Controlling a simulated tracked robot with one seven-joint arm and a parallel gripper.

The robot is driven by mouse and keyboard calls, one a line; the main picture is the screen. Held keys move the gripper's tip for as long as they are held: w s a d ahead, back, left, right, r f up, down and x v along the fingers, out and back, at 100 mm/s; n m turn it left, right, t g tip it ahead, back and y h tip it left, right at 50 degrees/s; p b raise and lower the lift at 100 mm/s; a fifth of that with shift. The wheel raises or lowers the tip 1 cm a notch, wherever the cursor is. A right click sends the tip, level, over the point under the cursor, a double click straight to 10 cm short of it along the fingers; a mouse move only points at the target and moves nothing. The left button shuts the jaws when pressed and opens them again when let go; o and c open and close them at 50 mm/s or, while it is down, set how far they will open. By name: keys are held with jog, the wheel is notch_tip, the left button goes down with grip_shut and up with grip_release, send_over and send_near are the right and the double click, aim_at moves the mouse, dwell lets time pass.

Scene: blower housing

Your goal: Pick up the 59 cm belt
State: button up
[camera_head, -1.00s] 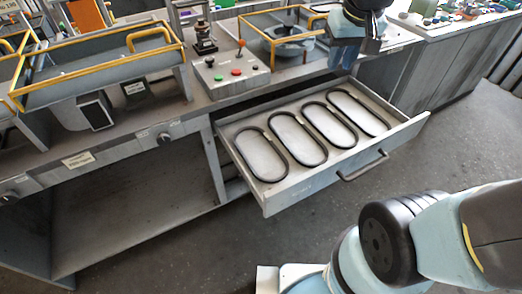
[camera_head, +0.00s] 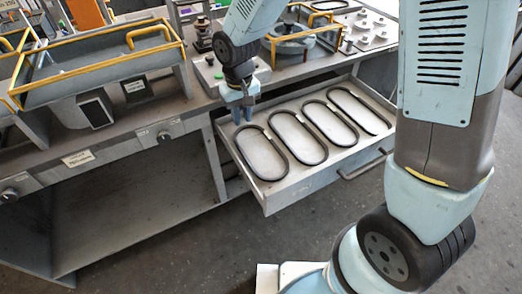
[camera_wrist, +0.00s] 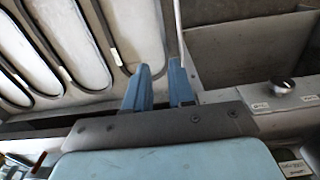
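Several black oval belts lie flat side by side in the open drawer (camera_head: 283,194). The leftmost belt (camera_head: 266,180) and the one beside it (camera_head: 311,164) show whole in the head view. I cannot tell from any readable label which one is 59 cm. My gripper (camera_head: 243,116) hangs above the drawer's back left corner, near the far end of the leftmost belt. Its two blue fingers are apart with nothing between them. In the wrist view the fingers (camera_wrist: 160,72) point toward the drawer's side wall, with belts (camera_wrist: 104,30) to the left.
The workbench (camera_head: 190,108) stands behind the drawer. It carries a grey tray with yellow handles (camera_head: 95,58) and a control box partly behind my arm. A drawer handle (camera_head: 362,167) sticks out at the front. An open shelf space lies below left.

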aim_at(243, 154)
jog(key=shift+a+f, duration=0.15)
jog(key=shift+f, duration=3.45)
jog(key=shift+a+f, duration=0.1)
jog(key=shift+f, duration=3.5)
jog(key=shift+c, duration=0.2)
grip_shut()
